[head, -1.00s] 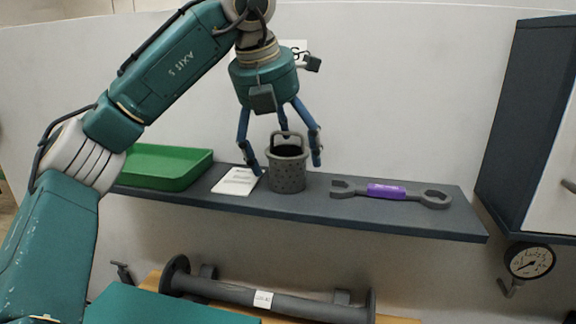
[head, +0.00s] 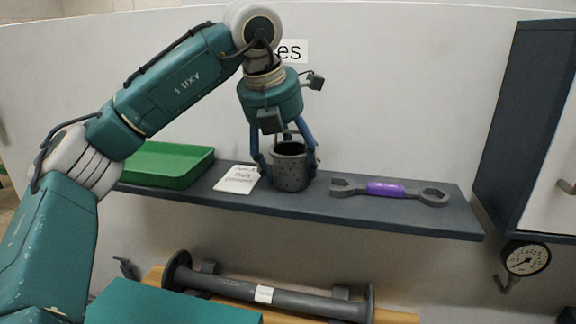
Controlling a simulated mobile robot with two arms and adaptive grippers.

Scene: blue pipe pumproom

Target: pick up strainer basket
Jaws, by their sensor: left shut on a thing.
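The strainer basket (head: 290,172) is a grey perforated cup with a loop handle on top. It stands upright on the dark wall shelf (head: 400,218), near its middle. My left gripper (head: 288,166) comes down from above with its blue fingers on either side of the basket, shut on it. The gripper body hides part of the handle. My right gripper is not in view.
A white printed card (head: 238,179) lies just left of the basket, and a green tray (head: 168,166) stands further left. A grey wrench with a purple grip (head: 386,189) lies to the right. A dark cabinet (head: 512,130) and a gauge (head: 526,258) are at the right.

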